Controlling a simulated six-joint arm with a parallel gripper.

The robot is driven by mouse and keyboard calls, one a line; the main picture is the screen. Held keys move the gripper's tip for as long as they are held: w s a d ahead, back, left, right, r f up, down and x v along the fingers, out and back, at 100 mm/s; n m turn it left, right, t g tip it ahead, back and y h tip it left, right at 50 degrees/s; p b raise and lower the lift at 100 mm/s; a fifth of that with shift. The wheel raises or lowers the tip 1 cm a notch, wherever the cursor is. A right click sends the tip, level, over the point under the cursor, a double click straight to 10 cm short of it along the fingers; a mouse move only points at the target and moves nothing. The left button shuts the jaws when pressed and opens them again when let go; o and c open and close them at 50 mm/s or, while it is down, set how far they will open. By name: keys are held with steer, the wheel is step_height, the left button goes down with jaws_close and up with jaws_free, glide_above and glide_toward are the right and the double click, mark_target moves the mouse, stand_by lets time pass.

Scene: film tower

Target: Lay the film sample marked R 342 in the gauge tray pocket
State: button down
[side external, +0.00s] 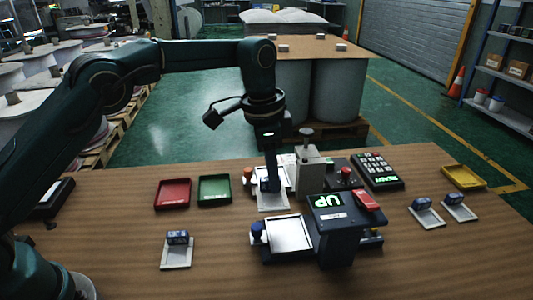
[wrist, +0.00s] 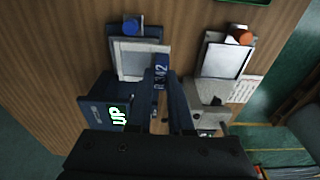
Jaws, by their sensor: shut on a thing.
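My gripper (side external: 271,186) is shut on the dark blue block of a film sample (wrist: 160,72); the block reads R 342 in the wrist view. The sample's pale plate (side external: 272,204) hangs above the table, between the two tray devices in the side view. The gauge (side external: 335,222) has a display reading UP. Its tray (side external: 289,233), with a blue knob at the corner, has a pale pocket and lies nearer the side camera than the held sample. In the wrist view the gauge (wrist: 105,110) is at the left, with plate and tray overlapping.
A second device (side external: 308,168) with an orange knob stands behind. Other film samples lie at the front left (side external: 177,252) and the right (side external: 427,215). A red tray (side external: 173,193), a green tray (side external: 214,190), a yellow tray (side external: 464,177) and a keypad (side external: 377,170) rest on the table.

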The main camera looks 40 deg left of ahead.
steer(key=shift+w+d+f, duration=0.1)
steer(key=shift+d+f, duration=0.5)
steer(key=shift+f, duration=0.45)
steer(key=shift+s+d+f, duration=0.1)
steer(key=shift+d+f, duration=0.45)
steer(key=shift+f, duration=0.55)
steer(key=shift+w+d+f, duration=0.1)
steer(key=shift+d+f, duration=0.5)
steer(key=shift+f, duration=0.45)
steer(key=shift+f, duration=0.3)
steer(key=shift+c, duration=0.9)
jaws_free()
steer(key=shift+r, duration=0.1)
step_height(320, 180, up, 7)
